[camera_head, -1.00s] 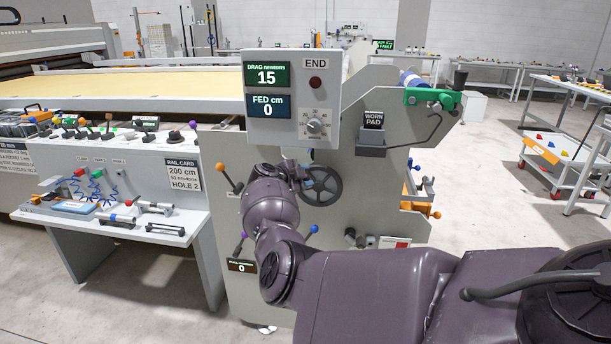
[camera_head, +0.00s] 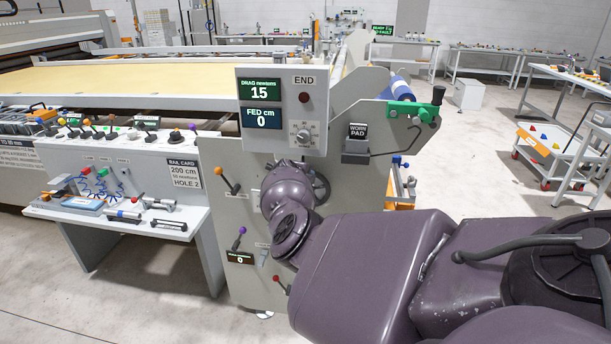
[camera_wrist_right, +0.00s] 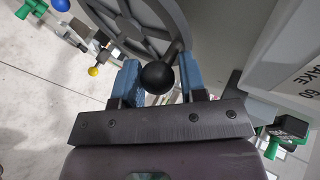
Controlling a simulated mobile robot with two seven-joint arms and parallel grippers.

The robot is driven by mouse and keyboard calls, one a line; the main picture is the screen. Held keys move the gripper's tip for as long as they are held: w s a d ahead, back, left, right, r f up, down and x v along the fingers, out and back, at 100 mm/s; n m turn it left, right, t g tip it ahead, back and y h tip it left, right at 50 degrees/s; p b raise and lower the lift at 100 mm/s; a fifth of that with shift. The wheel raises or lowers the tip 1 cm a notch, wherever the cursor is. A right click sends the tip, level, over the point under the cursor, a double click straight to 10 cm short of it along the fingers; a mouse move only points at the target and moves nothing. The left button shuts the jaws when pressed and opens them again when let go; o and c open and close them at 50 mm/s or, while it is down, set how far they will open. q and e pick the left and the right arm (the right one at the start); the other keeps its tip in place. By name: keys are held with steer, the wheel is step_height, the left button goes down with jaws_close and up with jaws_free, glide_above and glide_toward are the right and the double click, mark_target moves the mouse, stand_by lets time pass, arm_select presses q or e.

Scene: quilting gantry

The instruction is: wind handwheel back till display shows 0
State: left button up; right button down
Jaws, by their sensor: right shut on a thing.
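The grey handwheel (camera_head: 322,188) is on the machine's end plate, mostly hidden behind my right arm in the head view. In the right wrist view the wheel (camera_wrist_right: 127,22) fills the top, with a round black knob (camera_wrist_right: 158,77) on its handle. My right gripper (camera_wrist_right: 160,82) has its blue fingers either side of this handle and is shut on it. The display box (camera_head: 282,108) above carries a FED cm display (camera_head: 262,119) showing 0 and a DRAG newtons display (camera_head: 260,91) showing 15. My left gripper is out of view.
A small lower display (camera_head: 240,258) also reads 0. Orange (camera_head: 221,171), purple (camera_head: 242,231) and red (camera_head: 276,278) knobbed levers stick out left of the wheel. A green clamp (camera_head: 412,110) and the worn pad holder (camera_head: 356,144) are at the right.

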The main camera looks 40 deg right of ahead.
steer(key=shift+s+a+f, duration=0.1)
steer(key=shift+s+f, duration=0.1)
steer(key=shift+f, duration=0.3)
steer(key=c, duration=1)
jaws_free()
steer(key=shift+o, duration=1.1)
steer(key=shift+r, duration=0.15)
steer(key=shift+w+r, duration=0.1)
